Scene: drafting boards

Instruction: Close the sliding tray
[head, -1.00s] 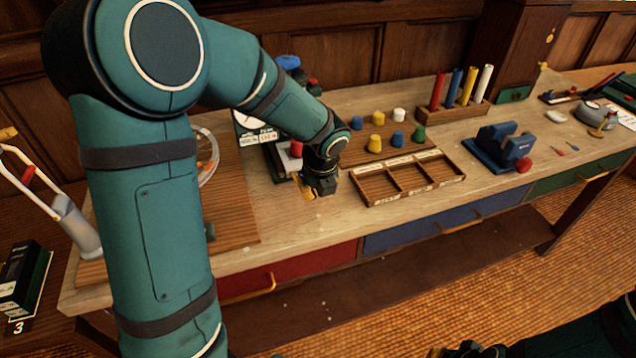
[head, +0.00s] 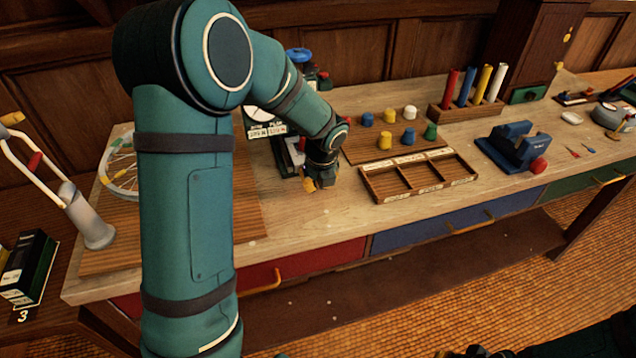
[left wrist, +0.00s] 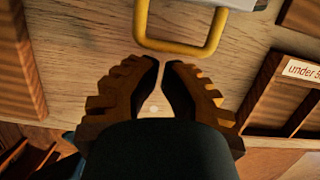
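The sliding tray shows in the left wrist view as a pale grey edge (left wrist: 262,4) at the top, with a yellow bar handle (left wrist: 186,46) on its front. In the head view, a small pale part (head: 297,152) of it shows at the dark device, mostly hidden behind my left arm. My left gripper (head: 318,187) is low over the bench in front of the device. In the left wrist view its fingertips (left wrist: 162,64) nearly meet, with nothing between them, just short of the handle. A bit of my right gripper (head: 478,352) shows at the bottom edge.
A wooden compartment tray (head: 371,195) lies right of my left gripper, with a pegboard (head: 352,155) behind it. A blue holder (head: 512,148) stands farther right. A striped wooden board (head: 248,215) lies left. Bare bench top lies in front of my gripper.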

